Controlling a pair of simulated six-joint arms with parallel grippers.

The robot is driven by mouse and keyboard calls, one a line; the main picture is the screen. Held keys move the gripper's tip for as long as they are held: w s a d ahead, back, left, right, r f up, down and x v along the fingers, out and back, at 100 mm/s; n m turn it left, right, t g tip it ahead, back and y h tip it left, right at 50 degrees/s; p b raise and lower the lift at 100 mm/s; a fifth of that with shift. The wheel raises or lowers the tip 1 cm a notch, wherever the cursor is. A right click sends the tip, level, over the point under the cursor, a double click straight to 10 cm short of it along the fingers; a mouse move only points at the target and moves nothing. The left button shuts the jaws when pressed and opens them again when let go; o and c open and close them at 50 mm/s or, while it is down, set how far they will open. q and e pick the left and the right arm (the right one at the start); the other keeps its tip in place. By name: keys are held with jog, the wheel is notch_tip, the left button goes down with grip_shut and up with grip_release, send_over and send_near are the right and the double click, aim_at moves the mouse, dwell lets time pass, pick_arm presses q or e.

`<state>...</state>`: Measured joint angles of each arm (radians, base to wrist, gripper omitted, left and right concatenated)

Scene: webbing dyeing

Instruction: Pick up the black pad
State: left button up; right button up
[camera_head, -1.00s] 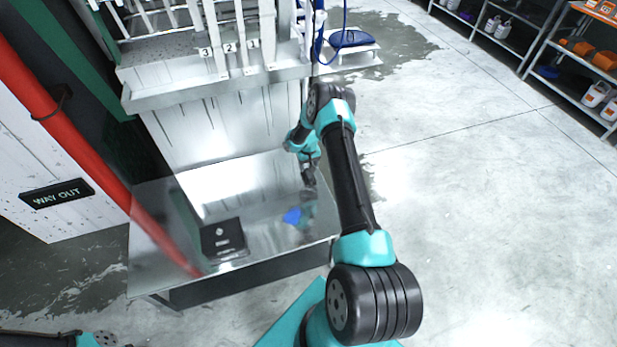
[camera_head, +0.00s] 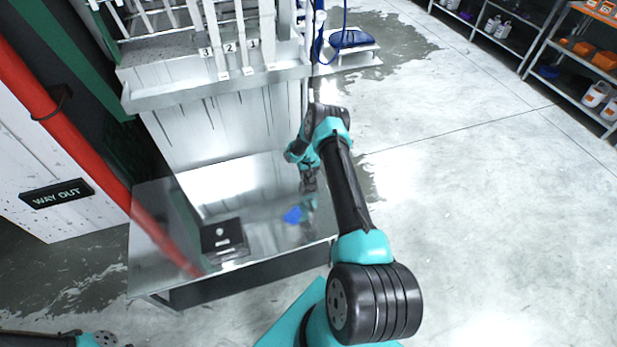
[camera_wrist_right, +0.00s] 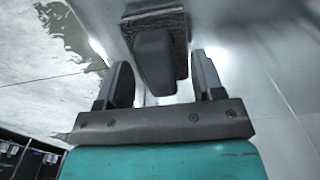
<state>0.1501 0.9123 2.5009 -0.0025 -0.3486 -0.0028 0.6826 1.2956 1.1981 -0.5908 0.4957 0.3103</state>
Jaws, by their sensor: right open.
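A black pad (camera_wrist_right: 178,25) with a rough, dark face and a smooth black handle (camera_wrist_right: 155,60) shows in the right wrist view. My right gripper (camera_wrist_right: 155,85) is open, with one finger on each side of the handle and visible gaps between. In the head view my right gripper (camera_head: 309,188) points down over the right part of the metal table (camera_head: 270,245). The pad cannot be made out clearly there, as it is small and close to the gripper. My left gripper is out of view; only a bit of my left arm shows at the bottom left.
A flat black box (camera_head: 224,240) sits on the table's front left. A metal trough with numbered slats (camera_head: 225,60) stands behind the table. A red pipe (camera_head: 95,160) runs along the left.

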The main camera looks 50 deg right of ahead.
jog(key=shift+f, duration=0.3)
jog(key=shift+c, duration=0.2)
jog(key=c, duration=1)
jog(key=shift+r, duration=0.1)
